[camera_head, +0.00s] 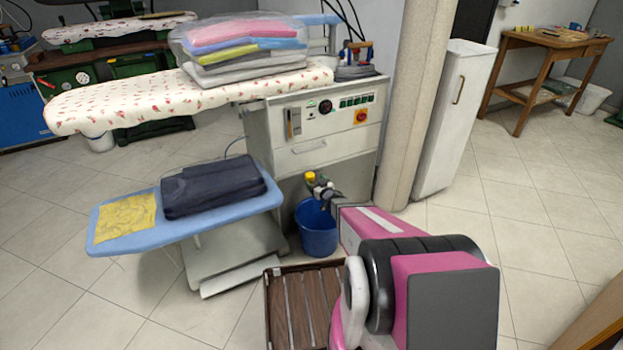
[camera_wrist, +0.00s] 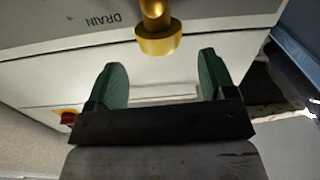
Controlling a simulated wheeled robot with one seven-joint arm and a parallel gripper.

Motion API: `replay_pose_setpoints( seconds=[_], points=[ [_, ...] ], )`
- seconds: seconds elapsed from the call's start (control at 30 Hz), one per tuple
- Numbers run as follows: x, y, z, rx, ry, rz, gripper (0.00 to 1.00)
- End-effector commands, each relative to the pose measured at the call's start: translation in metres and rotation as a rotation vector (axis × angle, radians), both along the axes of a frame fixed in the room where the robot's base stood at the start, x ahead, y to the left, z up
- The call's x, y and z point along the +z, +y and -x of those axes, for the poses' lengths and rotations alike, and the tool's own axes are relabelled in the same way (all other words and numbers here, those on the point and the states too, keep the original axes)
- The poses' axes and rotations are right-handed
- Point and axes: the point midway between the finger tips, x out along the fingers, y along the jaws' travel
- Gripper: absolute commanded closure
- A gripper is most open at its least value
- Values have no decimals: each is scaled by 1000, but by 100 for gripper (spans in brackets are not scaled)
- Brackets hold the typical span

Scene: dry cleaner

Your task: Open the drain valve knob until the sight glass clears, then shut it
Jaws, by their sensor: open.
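The drain valve knob (camera_head: 311,176) is a small yellow-gold piece low on the front of the white ironing unit. In the wrist view the gold knob (camera_wrist: 158,42) hangs from a pipe beside upside-down "DRAIN" lettering. My gripper (camera_head: 323,189) is just beside the knob in the head view. In the wrist view its two green fingers (camera_wrist: 165,85) are apart and empty, with the knob beyond their tips and not between them. What looks like the sight glass (camera_head: 294,123) is a narrow upright window on the panel, brownish; its content is too small to read.
A blue bucket (camera_head: 316,236) stands on the floor below the valve. A blue board (camera_head: 185,222) with dark folded cloth is left of it, and a slatted wooden crate (camera_head: 277,310) is in front. A beige column (camera_head: 415,100) rises at the right. Tiled floor is free further right.

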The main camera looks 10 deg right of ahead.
Motion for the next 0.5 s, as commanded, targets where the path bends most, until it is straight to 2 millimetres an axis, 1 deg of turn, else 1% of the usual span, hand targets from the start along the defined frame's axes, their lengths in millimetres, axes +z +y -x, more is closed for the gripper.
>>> replay_pose_setpoints(
  seconds=[0.03, 0.2, 0.33, 0.5],
  points=[
    [-2, 3, -12, 0, 0, 1, 23],
    [-2, 12, -35, 0, 0, 0, 23],
    [-1, 15, -42, -1, 1, 0, 23],
    [0, 15, -43, -1, 1, 0, 23]
  ],
)
